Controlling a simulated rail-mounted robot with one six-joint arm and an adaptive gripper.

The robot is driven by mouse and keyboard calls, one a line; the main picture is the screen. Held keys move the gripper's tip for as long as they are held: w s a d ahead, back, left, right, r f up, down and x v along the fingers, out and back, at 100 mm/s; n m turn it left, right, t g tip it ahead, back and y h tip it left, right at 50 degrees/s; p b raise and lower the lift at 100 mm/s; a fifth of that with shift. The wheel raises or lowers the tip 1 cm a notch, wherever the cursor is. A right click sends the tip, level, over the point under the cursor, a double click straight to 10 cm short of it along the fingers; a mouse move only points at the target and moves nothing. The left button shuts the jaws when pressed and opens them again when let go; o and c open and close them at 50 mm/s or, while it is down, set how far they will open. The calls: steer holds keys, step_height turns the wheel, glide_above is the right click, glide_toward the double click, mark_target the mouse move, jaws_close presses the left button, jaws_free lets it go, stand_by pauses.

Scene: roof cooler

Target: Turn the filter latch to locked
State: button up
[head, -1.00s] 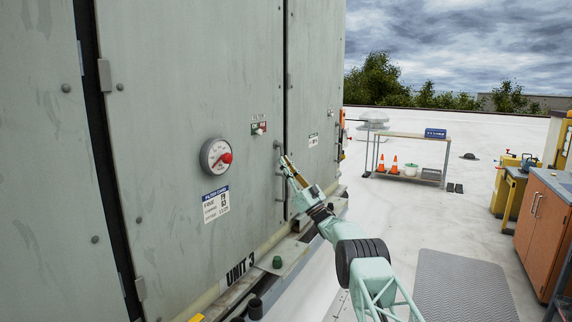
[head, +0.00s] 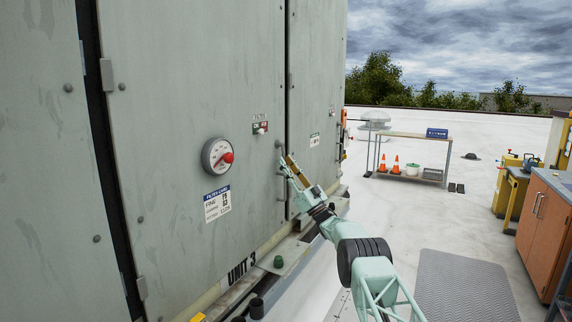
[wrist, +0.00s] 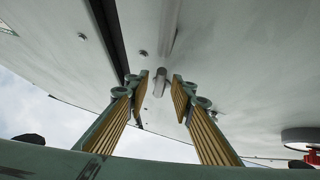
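A small plate with green and red fields and a pale knob-like part (head: 260,128) sits on the grey cabinet door under a small sign; it may be the filter latch, but it is too small to read its position. Below it to the right is a grey bar handle (head: 279,146). My gripper (head: 285,160) is at this handle, below and right of the plate. In the wrist view my gripper (wrist: 155,84) is open, with a pale bar end (wrist: 160,82) showing between its fingertips. I cannot tell whether they touch it.
A round gauge with a red knob (head: 217,155) is left of the handle, above a printed label (head: 217,204). A bench (head: 415,139), cones and an orange cabinet (head: 545,220) stand apart on the right.

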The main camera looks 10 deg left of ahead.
steer(key=v, duration=1.1)
steer(key=shift+s+d+f, duration=0.2)
steer(key=shift+f, duration=0.05)
stand_by(0.3)
